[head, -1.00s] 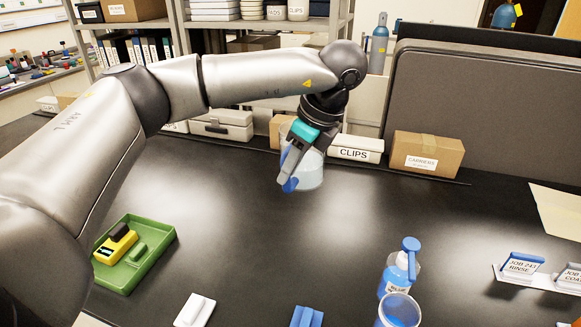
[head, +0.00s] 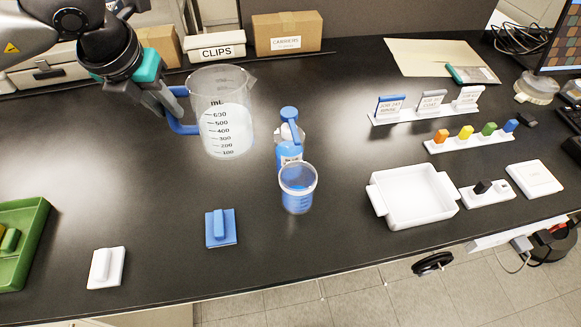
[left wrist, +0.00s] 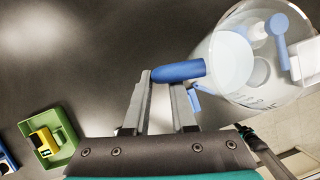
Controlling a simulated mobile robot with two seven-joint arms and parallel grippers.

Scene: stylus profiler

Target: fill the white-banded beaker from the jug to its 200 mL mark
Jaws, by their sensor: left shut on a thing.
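My left gripper (head: 176,103) is shut on the blue handle (head: 183,125) of the clear jug (head: 224,112). The jug is about upright, above the bench, with pale liquid up to roughly its upper marks. In the left wrist view the fingers (left wrist: 163,88) grip the blue handle (left wrist: 180,71), with the jug (left wrist: 245,60) to the right. A small clear beaker (head: 298,190) stands on the bench, right of and nearer than the jug. It looks blue inside; a white band and its marks are not clear. The jug is apart from the beaker. My right gripper is not in view.
A blue pump bottle (head: 288,150) stands just behind the beaker. A blue block (head: 221,228) and a white block (head: 106,267) lie at the front. A white tray (head: 410,197) is to the right, a green tray (head: 27,215) far left.

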